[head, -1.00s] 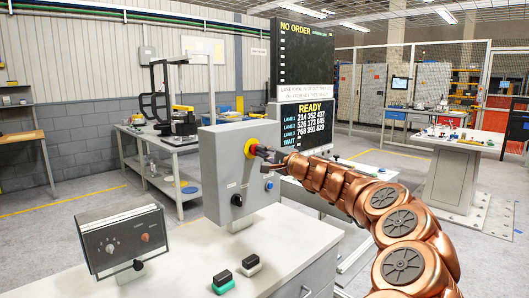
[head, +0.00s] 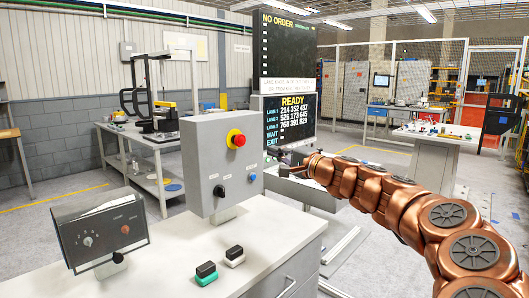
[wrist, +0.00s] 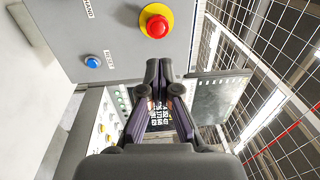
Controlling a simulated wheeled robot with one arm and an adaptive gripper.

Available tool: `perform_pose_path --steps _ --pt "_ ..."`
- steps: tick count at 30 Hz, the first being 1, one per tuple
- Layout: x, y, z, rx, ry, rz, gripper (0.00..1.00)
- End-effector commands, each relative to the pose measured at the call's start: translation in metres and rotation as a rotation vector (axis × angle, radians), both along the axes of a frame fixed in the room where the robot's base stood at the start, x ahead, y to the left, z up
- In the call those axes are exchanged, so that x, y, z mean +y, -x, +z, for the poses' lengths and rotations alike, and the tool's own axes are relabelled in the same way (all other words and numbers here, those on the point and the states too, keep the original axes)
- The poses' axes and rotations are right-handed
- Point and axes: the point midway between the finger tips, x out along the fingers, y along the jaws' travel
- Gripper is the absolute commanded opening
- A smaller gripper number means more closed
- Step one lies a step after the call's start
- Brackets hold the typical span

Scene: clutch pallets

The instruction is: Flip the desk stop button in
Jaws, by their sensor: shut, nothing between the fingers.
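The red stop button (head: 236,138) sits on a yellow collar on the upper front of a grey control box (head: 205,160) on the desk (head: 165,262). In the wrist view the button (wrist: 157,22) is at the top centre, uncovered. I cannot tell whether it is pressed in. My gripper (head: 272,153) is to the right of the box, apart from the button. In the wrist view its fingertips (wrist: 158,70) are together and empty, below the button in the picture.
The box also bears a blue button (head: 252,177) and a black knob (head: 219,191). A smaller panel (head: 100,230) stands at the left of the desk. A status screen (head: 291,122) stands behind.

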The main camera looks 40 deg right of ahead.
Motion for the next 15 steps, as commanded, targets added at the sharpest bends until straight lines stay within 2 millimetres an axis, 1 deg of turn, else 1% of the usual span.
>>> perform_pose_path --steps 1,6,15 --pt "-0.0006 0.0051 -0.0009 0.0 0.001 -0.001 0.0" --pt "-0.0003 0.0134 -0.0019 0.001 0.001 0.002 0.0" --pt "0.0009 0.0145 -0.002 0.002 0.001 0.005 0.0"
